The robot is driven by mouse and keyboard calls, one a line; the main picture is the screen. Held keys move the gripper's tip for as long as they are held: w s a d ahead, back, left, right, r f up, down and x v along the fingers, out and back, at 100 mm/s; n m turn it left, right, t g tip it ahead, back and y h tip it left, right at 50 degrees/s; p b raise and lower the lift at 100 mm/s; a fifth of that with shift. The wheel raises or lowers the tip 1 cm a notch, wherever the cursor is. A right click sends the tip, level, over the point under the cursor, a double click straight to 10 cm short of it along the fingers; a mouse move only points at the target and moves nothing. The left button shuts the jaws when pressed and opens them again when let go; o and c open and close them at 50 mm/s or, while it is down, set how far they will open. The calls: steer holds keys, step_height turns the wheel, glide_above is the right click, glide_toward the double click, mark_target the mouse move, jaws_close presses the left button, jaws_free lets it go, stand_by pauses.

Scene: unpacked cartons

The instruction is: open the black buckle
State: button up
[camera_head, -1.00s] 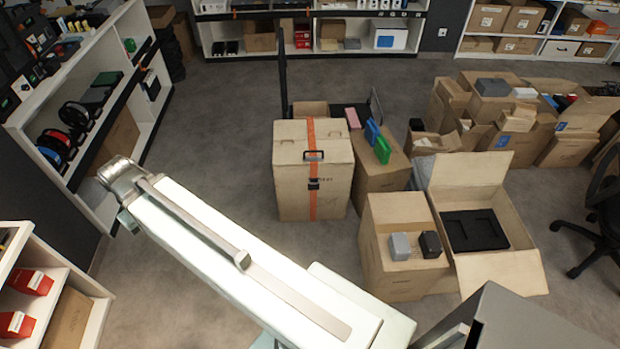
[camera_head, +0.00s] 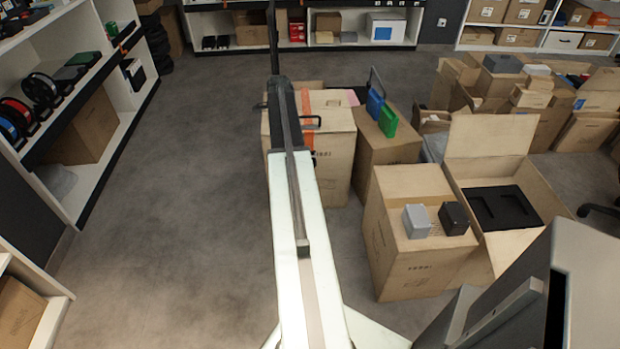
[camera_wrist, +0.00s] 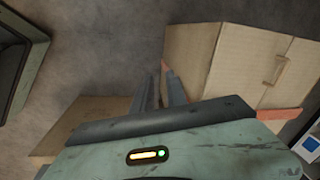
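The strapped carton (camera_head: 338,150) stands upright on the floor, with an orange strap (camera_head: 306,105) and a dark handle (camera_head: 312,121) on top. My arm covers its left part. Only a small dark bit of the black buckle (camera_head: 314,160) shows on its front, beside my arm. The wrist view shows a carton (camera_wrist: 205,55) with a handle (camera_wrist: 276,70) and a strip of orange strap (camera_wrist: 285,114); I cannot make out the buckle there. My gripper (camera_wrist: 161,74) is empty, its two fingers slightly apart, left of that carton. In the head view my arm hides the gripper.
Right of the strapped carton is another carton (camera_head: 387,152) with blue and green items. Nearer stands a carton (camera_head: 405,265) with grey and black blocks, next to an open carton (camera_head: 537,190). Shelves (camera_head: 95,160) line the left. Floor between shelves and cartons is clear.

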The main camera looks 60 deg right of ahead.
steer(key=s+d+f+m+b, duration=0.2)
steer(key=s+d+f+m, duration=0.3)
steer(key=d, duration=0.5)
step_height(320, 180, down, 7)
steer(key=b, duration=0.7)
steer(key=shift+s+d+n+b, duration=0.35)
steer(key=shift+s+n+b, duration=0.05)
steer(key=shift+f, duration=0.1)
jaws_close()
